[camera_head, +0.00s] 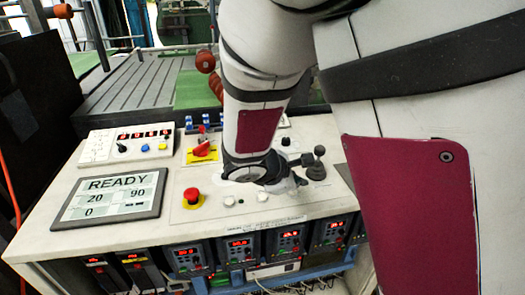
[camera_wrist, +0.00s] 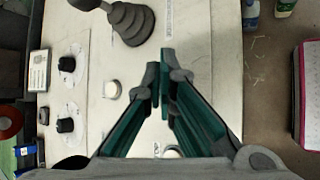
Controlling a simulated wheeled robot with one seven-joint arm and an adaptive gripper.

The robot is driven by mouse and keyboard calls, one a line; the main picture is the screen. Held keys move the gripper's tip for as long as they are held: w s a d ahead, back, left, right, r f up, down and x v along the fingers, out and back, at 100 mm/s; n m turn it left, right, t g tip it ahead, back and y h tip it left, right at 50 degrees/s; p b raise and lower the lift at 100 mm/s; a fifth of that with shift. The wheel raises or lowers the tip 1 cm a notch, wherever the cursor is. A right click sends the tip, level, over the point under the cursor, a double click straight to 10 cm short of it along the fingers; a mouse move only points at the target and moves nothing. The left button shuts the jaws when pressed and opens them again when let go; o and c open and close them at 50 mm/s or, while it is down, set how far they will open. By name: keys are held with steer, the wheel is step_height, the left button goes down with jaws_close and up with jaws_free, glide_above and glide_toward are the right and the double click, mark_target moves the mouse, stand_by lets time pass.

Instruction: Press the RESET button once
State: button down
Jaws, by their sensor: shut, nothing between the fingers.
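The sloped beige control panel (camera_head: 130,225) carries two small pale round buttons, a left one (camera_head: 229,201) and a right one (camera_head: 263,196). I cannot read a RESET label on either. In the wrist view a pale button (camera_wrist: 112,89) lies left of my gripper (camera_wrist: 159,78), and another pale button (camera_wrist: 172,152) is partly hidden behind the fingers. My gripper's green fingers are shut and empty, with their tips over bare panel right of the first button. I cannot tell their height. In the head view my arm hides the fingertips and part of the panel.
A red mushroom button (camera_head: 192,196), a red rotary switch (camera_head: 202,148) and a black joystick (camera_head: 317,163) stand up from the panel. The joystick also shows close ahead in the wrist view (camera_wrist: 130,22). A display (camera_head: 110,196) reads READY, 20, 90, 0. Black knobs (camera_wrist: 66,125) lie left.

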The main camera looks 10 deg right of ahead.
mark_target(295, 193)
steer(key=shift+r, duration=0.2)
step_height(295, 193, up, 5)
steer(key=p, duration=0.4)
stand_by(0.3)
stand_by(0.6)
steer(key=s+d+r+m+g+y, duration=0.1)
steer(key=s+d+r+m+y, duration=0.1)
steer(key=s+r+m, duration=0.4)
steer(key=s+d+r+m+g+y, duration=0.1)
steer(key=s+d+r+m+y, duration=0.2)
steer(key=s, duration=0.4)
steer(key=s+a+r+m+y, duration=0.1)
steer(key=s+a+r+m, duration=0.1)
steer(key=s, duration=0.4)
steer(key=s+a+r+m+t+y, duration=0.1)
steer(key=s+a+r+m, duration=0.2)
steer(key=s+m, duration=0.2)
steer(key=shift+s+r+t, duration=0.2)
steer(key=shift+s+t, duration=0.1)
steer(key=shift+s, duration=0.4)
